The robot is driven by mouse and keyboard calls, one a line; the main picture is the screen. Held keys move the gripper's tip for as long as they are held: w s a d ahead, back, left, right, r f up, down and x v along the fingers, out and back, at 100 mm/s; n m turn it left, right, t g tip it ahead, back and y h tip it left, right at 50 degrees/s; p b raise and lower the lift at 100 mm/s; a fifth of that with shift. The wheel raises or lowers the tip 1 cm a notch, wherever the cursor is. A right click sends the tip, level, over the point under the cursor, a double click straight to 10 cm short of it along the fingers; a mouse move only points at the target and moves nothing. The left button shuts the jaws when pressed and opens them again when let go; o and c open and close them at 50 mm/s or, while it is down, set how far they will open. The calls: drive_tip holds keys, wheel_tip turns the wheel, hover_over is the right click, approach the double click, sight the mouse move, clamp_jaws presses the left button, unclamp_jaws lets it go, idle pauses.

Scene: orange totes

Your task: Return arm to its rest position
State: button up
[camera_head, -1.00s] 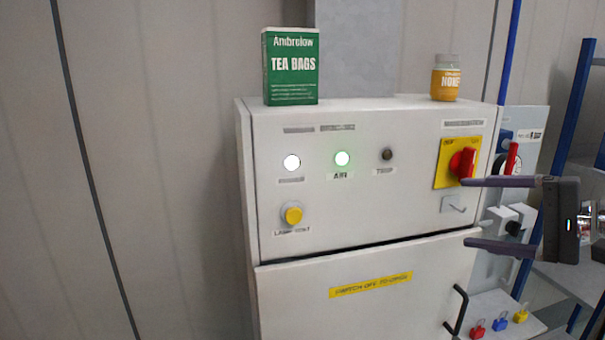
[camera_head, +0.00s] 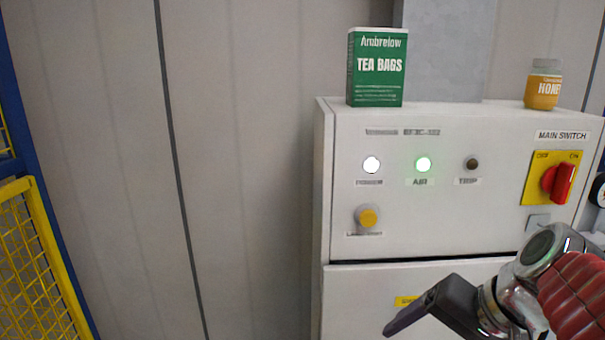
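My gripper (camera_head: 392,328) is at the lower right, in front of the cabinet's lower door. It is seen edge-on, with its dark fingers pointing down and to the left, so the gap between them does not show. Nothing shows in it. My arm's red sleeve and metal wrist come in from the right edge. The gripper is apart from the red main switch (camera_head: 562,184) on its yellow plate, which is up and to the right.
The white control cabinet (camera_head: 450,235) has lit white and green lamps, a dark trip lamp and a yellow button (camera_head: 368,217). A green tea box (camera_head: 377,70) and a honey jar (camera_head: 543,85) stand on top. A yellow mesh fence (camera_head: 35,265) is at the left.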

drive_tip(key=s+a+f+n+t+h, duration=0.1)
drive_tip(key=s+a+f+n+h, duration=0.2)
drive_tip(key=s+f+n, duration=0.2)
drive_tip(key=shift+a+n+h, duration=0.35)
drive_tip(key=shift+n+h, duration=0.05)
drive_tip(key=shift+n, duration=0.1)
drive_tip(key=shift+c, duration=0.2)
idle(0.3)
